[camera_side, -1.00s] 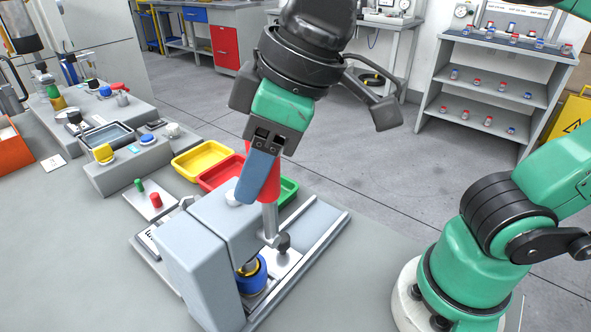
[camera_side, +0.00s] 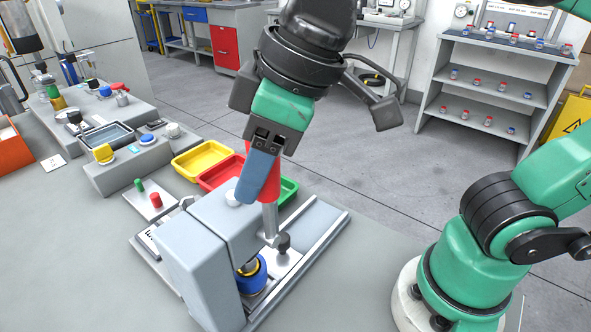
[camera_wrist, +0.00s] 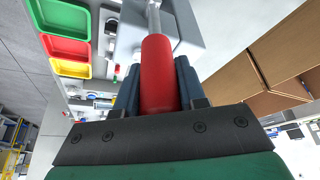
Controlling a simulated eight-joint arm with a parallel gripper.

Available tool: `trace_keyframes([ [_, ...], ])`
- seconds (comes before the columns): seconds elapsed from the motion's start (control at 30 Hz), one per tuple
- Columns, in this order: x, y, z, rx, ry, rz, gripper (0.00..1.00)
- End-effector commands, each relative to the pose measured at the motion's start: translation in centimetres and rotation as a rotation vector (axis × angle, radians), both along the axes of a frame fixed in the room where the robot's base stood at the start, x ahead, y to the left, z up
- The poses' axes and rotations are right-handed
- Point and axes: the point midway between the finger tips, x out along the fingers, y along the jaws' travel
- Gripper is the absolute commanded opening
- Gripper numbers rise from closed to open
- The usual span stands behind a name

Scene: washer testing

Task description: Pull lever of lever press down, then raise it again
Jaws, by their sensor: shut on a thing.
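The lever press (camera_side: 205,255) is a grey machine on the near bench, with a blue and yellow round piece (camera_side: 250,276) under its head. Its lever (camera_side: 270,215) has a metal rod and a red handle, and the handle stands up steeply with a slight tilt. My gripper (camera_side: 262,178) is above the press with its blue fingers shut on the red handle. In the wrist view the red handle (camera_wrist: 158,75) sits between the two fingers, and its metal rod runs on toward the press. The fingers hide part of the handle in the side view.
Yellow (camera_side: 203,160), red (camera_side: 222,174) and green (camera_side: 288,190) trays lie behind the press. A block with a green and a red button (camera_side: 156,201) stands left of it. The bench in front and to the right of the press is clear.

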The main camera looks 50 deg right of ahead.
Motion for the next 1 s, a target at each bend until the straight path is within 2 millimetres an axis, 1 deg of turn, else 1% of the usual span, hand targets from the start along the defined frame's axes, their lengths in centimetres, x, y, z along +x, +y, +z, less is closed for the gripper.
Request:
trace_keyframes([
  [0.3, 0.0, -0.3, 0.0, 0.02, 0.003, -0.002, 0.0],
  [0.7, 0.0, -3.0, -0.4, 0.288, 0.006, -0.011, 0.0],
  [0.8, 0.0, -3.3, -0.5, 0.334, 0.007, -0.008, 0.0],
  [1.0, 0.0, -3.5, -0.5, 0.367, 0.001, 0.001, 0.0],
])
